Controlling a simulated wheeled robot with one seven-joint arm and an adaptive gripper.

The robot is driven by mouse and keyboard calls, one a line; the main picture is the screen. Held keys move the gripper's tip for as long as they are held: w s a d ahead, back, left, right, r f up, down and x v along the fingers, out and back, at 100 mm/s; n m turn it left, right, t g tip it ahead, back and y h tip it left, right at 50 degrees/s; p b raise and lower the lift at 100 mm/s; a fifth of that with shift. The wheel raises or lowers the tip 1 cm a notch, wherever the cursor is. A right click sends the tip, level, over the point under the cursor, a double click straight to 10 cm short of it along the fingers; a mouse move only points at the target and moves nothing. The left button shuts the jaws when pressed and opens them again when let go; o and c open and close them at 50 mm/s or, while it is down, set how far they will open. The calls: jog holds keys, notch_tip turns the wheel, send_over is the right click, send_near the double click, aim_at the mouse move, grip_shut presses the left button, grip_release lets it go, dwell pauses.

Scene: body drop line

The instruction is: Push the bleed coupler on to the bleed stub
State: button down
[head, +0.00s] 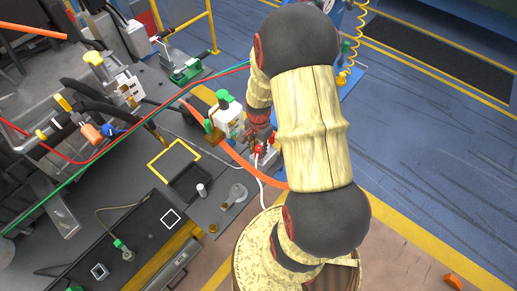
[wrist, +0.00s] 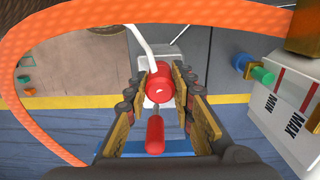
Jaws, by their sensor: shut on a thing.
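My gripper (wrist: 160,88) points down with a finger on each side of a red round part, which I take as the bleed coupler (wrist: 160,80). A thin white hose runs up from beside it. A red rounded lever (wrist: 155,135) stands closer to the camera between the finger bases. A pale block (wrist: 158,58) shows behind the coupler. The bleed stub cannot be made out; the coupler and fingers may hide it. In the head view my gripper (head: 261,143) is partly behind my arm, with red parts (head: 271,142) and the white hose below it.
A thick orange hose (wrist: 75,40) loops around the left and top.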

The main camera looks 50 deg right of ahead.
aim_at(258, 147)
jog(key=shift+f+b, duration=0.35)
jog(key=shift+f, duration=0.15)
dwell(0.3)
jog(key=c, duration=1.5)
grip_release()
jog(key=shift+c, duration=0.2)
jog(key=shift+o, duration=0.6)
notch_tip(258, 147, up, 12)
jog(key=shift+r, duration=0.1)
